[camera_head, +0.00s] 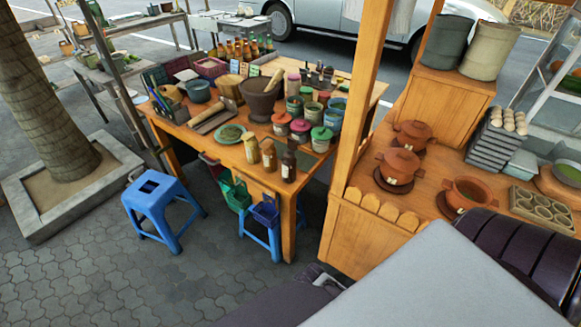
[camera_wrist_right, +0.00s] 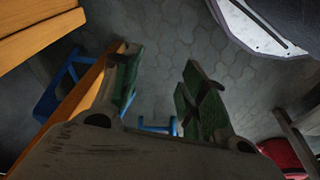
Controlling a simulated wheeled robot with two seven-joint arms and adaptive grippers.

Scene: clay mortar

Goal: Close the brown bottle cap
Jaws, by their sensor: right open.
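A dark brown bottle (camera_head: 289,166) with a pale label stands upright at the near right edge of the wooden table (camera_head: 182,131) in the head view. Its top is dark and too small to tell whether a cap is open or closed. Two yellowish-brown bottles, one at the left (camera_head: 251,148) and one nearer the dark bottle (camera_head: 269,155), stand beside it. My right gripper (camera_wrist_right: 160,88) shows in its wrist view with its fingers apart and nothing between them, above the paved ground. The bottle is not visible there. My left gripper is not in view.
A stone mortar (camera_head: 260,100), a green plate (camera_head: 229,134) and several lidded jars crowd the table. A blue stool (camera_head: 157,204) stands in front. A wooden post (camera_head: 360,90) and stall counter with clay pots (camera_head: 398,166) rise at the right. Paving is open at the lower left.

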